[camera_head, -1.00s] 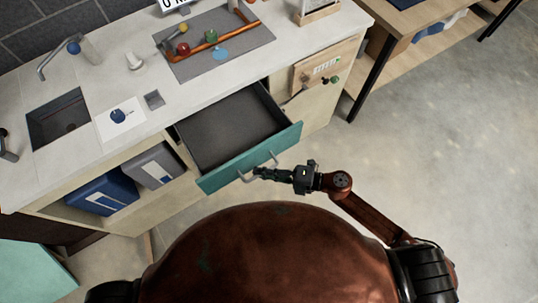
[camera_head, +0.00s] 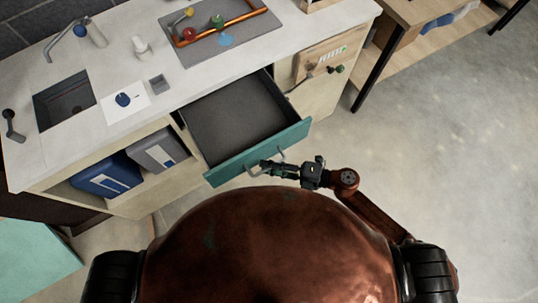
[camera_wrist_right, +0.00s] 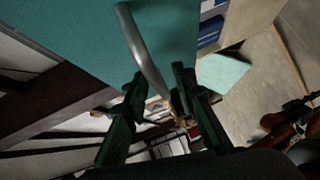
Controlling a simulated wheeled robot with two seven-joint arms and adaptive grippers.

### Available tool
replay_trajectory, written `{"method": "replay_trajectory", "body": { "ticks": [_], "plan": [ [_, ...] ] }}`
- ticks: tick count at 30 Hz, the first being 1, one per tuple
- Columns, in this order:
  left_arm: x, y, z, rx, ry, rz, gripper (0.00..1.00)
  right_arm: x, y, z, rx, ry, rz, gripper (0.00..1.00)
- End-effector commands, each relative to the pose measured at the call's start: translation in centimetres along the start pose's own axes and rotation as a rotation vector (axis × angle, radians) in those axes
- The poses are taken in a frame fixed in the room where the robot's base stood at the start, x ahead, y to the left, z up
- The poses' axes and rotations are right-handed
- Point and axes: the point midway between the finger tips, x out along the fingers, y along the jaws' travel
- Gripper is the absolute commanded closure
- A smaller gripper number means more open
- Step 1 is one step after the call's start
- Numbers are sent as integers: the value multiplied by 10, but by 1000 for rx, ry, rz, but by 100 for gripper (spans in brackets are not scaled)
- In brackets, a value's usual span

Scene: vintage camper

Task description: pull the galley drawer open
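The galley drawer, with a teal front (camera_head: 240,163) and a dark, empty inside (camera_head: 235,120), stands well out of the white-topped counter. Its pale bar handle (camera_head: 281,156) is on the front; in the right wrist view the handle (camera_wrist_right: 143,47) runs down between my fingers. My right gripper (camera_head: 268,167) is at the handle. In the right wrist view my right gripper (camera_wrist_right: 160,82) has its two dark fingers apart, one on each side of the bar, with a gap visible to the left finger. My left gripper is out of view.
The counter (camera_head: 120,60) holds a sink (camera_head: 66,102), a grey mat (camera_head: 255,45) with pipe parts, and a white card (camera_head: 124,101). Blue (camera_head: 105,176) and grey (camera_head: 160,153) bins sit in the open bay below. Open floor (camera_head: 440,150) lies to the right.

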Motion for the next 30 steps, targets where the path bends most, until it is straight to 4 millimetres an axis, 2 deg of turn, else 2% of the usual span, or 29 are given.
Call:
{"method": "replay_trajectory", "body": {
  "ticks": [7,11,14,24,30],
  "plan": [
    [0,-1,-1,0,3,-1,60,0,0,0,0,0,0,74],
    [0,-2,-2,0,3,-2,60,-9,0,0,1,-1,-1,74],
    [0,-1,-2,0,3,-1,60,-24,-1,0,2,-2,-3,74],
    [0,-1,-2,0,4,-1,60,-93,-1,0,1,-1,-2,74],
    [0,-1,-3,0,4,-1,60,-115,0,0,0,0,-1,74]
  ]
}}
